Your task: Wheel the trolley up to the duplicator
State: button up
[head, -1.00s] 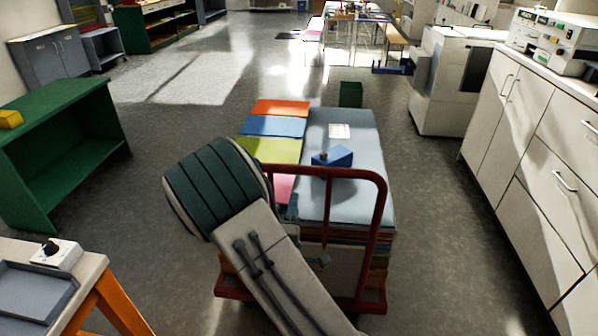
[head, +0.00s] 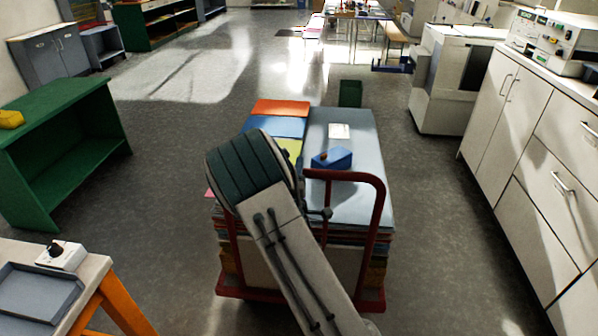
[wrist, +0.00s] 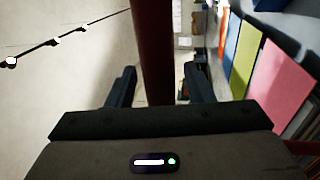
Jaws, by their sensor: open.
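The trolley has a red tubular handle (head: 378,215) at its near end and a low red base. It carries tall stacks of coloured sheets, with a blue-grey top sheet (head: 355,195). A white floor-standing machine (head: 445,80), which looks like the duplicator, stands ahead and to the right, apart from the trolley. My gripper (wrist: 160,85) is open at the handle. In the wrist view a red handle bar (wrist: 151,55) runs between the two fingers, with gaps on both sides. In the head view my arm hides the fingers and the handle's left part.
White cabinets (head: 530,150) line the right side. A green box (head: 350,93) stands just beyond the trolley's far end. A green shelf (head: 60,150) and an orange-legged table (head: 95,275) stand left. A blue box (head: 332,158) lies on the load. Open floor lies left of the trolley.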

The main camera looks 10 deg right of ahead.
jog(key=shift+c, duration=0.2)
grip_shut()
jog(key=shift+w, duration=0.15)
